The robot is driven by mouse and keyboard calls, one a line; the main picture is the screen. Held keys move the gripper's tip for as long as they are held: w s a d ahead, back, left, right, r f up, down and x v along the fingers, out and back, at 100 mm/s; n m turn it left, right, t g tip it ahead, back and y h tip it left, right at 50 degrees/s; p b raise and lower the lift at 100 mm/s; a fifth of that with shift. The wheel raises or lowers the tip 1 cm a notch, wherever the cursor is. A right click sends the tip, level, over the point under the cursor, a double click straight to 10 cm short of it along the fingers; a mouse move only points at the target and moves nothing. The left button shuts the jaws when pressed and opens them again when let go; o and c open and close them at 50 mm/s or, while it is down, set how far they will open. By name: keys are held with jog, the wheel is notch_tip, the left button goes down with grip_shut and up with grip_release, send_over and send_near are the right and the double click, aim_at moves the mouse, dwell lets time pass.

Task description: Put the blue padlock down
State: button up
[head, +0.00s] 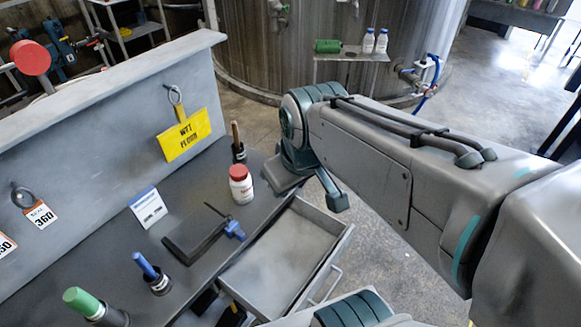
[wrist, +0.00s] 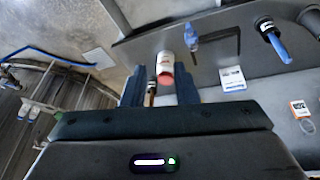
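The blue padlock (head: 235,230) lies on the dark workbench (head: 190,275) near its front edge, against the end of a flat black object. It also shows in the wrist view (wrist: 191,38), at the top. My gripper (head: 312,188) is to the right of the padlock and beyond the bench edge in the head view, apart from it. In the wrist view my two fingers (wrist: 160,82) are spread, with nothing held between them. A white bottle with a red cap (wrist: 165,68) shows in the gap, and its contact with the fingers cannot be told there.
In the head view the bottle (head: 241,185) stands on the bench behind the padlock. An open drawer (head: 285,262) juts out below. Blue-handled (head: 152,273) and green-handled (head: 95,307) tools stand at left. A yellow tag (head: 184,136) hangs on the back panel.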

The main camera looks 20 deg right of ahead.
jog(key=s+m, duration=0.1)
jog(key=s+d+m, duration=0.1)
jog(key=m, duration=0.1)
jog(key=shift+s+r+t, duration=0.15)
jog(key=shift+s+t, duration=0.15)
jog(key=shift+s, duration=0.1)
dwell(0.9)
